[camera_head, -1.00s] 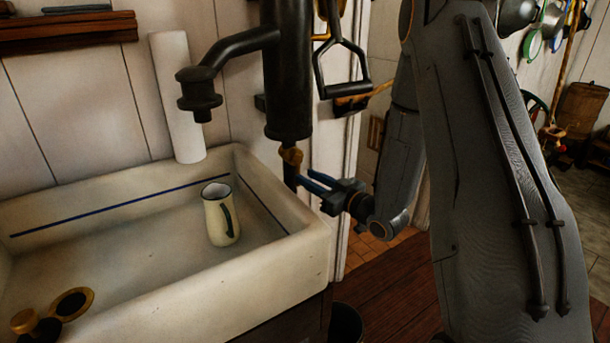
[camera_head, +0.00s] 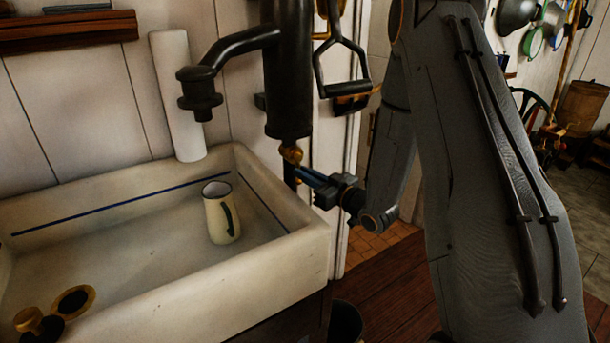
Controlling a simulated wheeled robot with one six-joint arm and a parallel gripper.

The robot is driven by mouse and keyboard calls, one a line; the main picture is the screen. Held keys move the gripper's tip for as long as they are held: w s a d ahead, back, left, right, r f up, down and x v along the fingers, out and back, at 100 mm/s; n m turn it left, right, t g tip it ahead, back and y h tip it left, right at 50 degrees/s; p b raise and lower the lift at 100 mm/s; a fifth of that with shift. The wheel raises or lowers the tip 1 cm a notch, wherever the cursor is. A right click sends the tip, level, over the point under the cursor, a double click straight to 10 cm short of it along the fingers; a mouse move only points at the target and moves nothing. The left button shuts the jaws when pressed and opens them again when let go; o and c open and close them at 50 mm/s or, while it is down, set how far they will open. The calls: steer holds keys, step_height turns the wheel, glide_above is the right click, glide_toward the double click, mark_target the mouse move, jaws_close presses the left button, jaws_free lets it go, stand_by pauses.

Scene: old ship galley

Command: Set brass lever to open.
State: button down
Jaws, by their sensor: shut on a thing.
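The brass lever (camera_head: 291,154) sits at the bottom of the black pump body (camera_head: 288,75), just above the sink's right rear edge. Only a small brass part of it shows. My gripper (camera_head: 302,172) reaches in from the right with its blue fingers together, their tips at the brass part. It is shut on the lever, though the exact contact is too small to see. I cannot tell the lever's setting from this view.
A white sink (camera_head: 285,268) with a cream jug (camera_head: 219,218) standing in it lies left of my gripper. The black spout (camera_head: 203,90) overhangs the sink. A black pump handle (camera_head: 343,65) hangs above my gripper. A dark bucket (camera_head: 346,322) stands on the floor below.

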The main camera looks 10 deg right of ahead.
steer(key=shift+d+n, duration=0.15)
steer(key=shift+n, duration=0.15)
steer(key=c, duration=1.8)
jaws_free()
steer(key=b+v, duration=0.1)
steer(key=v, duration=0.6)
steer(key=shift+s+d+r, duration=0.1)
steer(key=shift+s+d, duration=0.1)
steer(key=shift+s, duration=0.15)
